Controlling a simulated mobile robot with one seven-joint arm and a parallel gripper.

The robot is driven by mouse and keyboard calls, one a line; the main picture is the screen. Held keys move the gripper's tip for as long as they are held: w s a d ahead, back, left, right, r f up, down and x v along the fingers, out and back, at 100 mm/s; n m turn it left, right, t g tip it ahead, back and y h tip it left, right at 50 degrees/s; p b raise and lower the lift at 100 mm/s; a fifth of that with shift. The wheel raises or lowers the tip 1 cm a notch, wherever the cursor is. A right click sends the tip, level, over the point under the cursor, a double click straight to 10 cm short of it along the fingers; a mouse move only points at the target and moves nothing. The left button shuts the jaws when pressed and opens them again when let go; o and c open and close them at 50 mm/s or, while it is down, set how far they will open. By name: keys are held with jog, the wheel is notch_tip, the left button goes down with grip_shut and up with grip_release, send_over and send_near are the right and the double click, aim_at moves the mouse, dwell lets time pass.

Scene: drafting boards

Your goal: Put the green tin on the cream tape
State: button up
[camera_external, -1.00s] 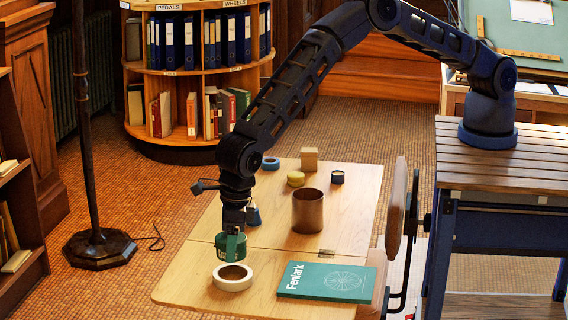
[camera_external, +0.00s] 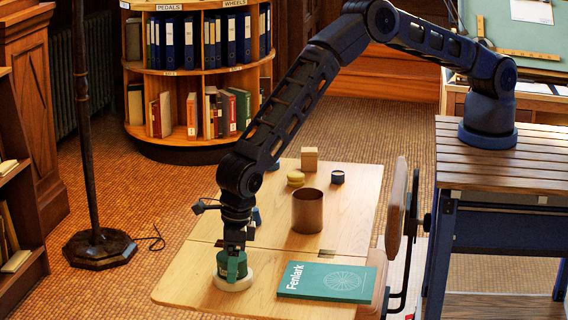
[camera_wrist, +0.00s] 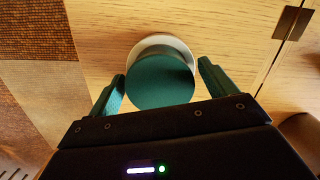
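The green tin (camera_external: 222,260) sits on the cream tape (camera_external: 232,283), a pale ring lying flat at the front left of the wooden drafting board. In the wrist view the tin's round green top (camera_wrist: 160,84) covers most of the tape, whose pale rim (camera_wrist: 168,42) shows along the far side. My gripper (camera_external: 233,272) is low over the tape with its teal fingers on either side of the tin. In the wrist view the fingers of my gripper (camera_wrist: 162,76) stand apart, with a gap visible beside the tin on the right.
A green book (camera_external: 325,281) lies right of the tape. A brown cylinder (camera_external: 307,211) stands behind it. A yellow round item (camera_external: 296,178), a small dark tin (camera_external: 337,177) and a wooden block (camera_external: 309,159) are farther back. The board's left edge is close to the tape.

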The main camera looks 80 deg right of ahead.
notch_tip(320, 180, up, 12)
jog(key=s, duration=0.1)
jog(key=shift+s+d, duration=0.2)
dwell(0.5)
jog(key=shift+r, duration=0.1)
